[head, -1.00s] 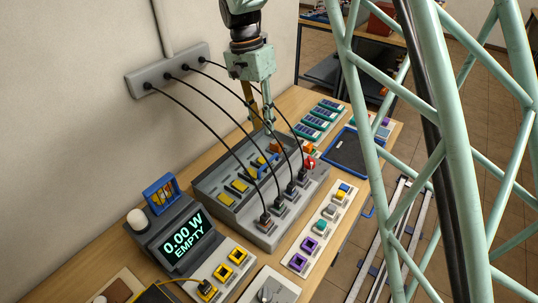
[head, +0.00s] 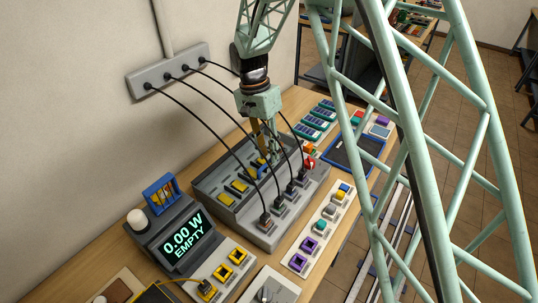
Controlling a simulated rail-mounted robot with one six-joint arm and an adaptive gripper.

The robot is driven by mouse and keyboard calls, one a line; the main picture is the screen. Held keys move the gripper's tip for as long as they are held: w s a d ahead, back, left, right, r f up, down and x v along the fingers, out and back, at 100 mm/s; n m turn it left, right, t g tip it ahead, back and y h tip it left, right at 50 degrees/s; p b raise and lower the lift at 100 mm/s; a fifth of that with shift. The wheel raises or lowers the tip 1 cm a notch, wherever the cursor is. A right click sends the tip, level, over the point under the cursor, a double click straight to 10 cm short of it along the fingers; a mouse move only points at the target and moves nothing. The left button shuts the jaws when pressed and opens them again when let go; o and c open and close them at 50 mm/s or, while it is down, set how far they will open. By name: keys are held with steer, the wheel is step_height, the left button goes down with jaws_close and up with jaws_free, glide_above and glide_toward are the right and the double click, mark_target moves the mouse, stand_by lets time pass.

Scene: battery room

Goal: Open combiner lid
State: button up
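The combiner (head: 206,195) is a grey box on the wooden bench, with yellow parts (head: 227,200) and a blue part inside its tray. Several black cables run from the wall strip to plugs (head: 278,208) along its front. A red knob (head: 309,163) sits at its right end. My gripper (head: 266,152) hangs over the far right part of the combiner, pointing down among the cables. Its fingertips are small and partly hidden by cables, so I cannot tell whether they are open or touching anything. I cannot make out a separate lid edge.
A meter reading "0.00 W EMPTY" (head: 184,238) stands at the front left. A blue-edged dark tray (head: 354,151) lies to the right. The grey wall strip (head: 168,76) is behind.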

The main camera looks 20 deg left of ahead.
steer(key=shift+d+f, duration=0.15)
steer(key=shift+f, duration=0.4)
steer(key=shift+c, duration=0.7)
jaws_close()
steer(key=shift+r, duration=0.1)
